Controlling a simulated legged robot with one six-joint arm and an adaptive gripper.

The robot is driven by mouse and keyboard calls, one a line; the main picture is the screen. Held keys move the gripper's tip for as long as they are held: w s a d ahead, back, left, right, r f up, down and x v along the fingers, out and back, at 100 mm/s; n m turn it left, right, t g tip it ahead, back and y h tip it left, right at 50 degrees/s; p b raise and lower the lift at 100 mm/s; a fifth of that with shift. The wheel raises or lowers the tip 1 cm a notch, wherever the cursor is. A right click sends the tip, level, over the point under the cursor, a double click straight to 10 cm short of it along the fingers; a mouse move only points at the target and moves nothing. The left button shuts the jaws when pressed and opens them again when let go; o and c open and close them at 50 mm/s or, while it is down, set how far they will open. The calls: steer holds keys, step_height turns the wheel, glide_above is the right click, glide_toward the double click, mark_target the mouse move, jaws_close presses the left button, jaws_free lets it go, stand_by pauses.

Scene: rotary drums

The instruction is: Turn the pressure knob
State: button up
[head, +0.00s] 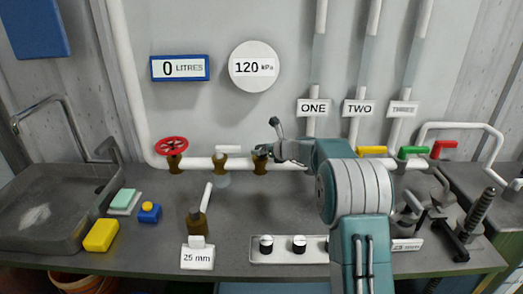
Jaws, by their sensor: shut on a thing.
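My gripper (270,141) reaches in from the right, at the third brass fitting (260,166) on the white pipe, below the round 120 kPa gauge (254,67). One dark finger points upward and the other end lies at the top of the fitting. My gripper is shut on what seems to be the pressure knob there; the knob is small and mostly hidden by the fingers, so its angle cannot be told.
A red handwheel (171,146) and a white-handled valve (228,150) sit left on the same pipe. Yellow (371,150), green (412,151) and red (443,147) handles are at right. A sink (60,200) is left.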

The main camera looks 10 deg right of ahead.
steer(key=shift+f+n+g+y, duration=0.1)
steer(key=shift+n+g+y, duration=0.2)
steer(key=shift+n+g, duration=0.1)
steer(key=n+g+y, duration=0.2)
steer(key=shift+f+n, duration=0.1)
steer(key=shift+n, duration=0.3)
steer(key=shift+n+g+y, duration=1)
steer(key=shift+n+g, duration=0.4)
steer(key=shift+g, duration=0.2)
steer(key=shift+n+g, duration=0.5)
steer(key=o, duration=1.1)
steer(key=shift+w, duration=0.1)
steer(key=shift+o, duration=0.2)
steer(key=v, duration=1.2)
steer(key=shift+w+d+f, duration=0.1)
steer(key=shift+d+f, duration=0.05)
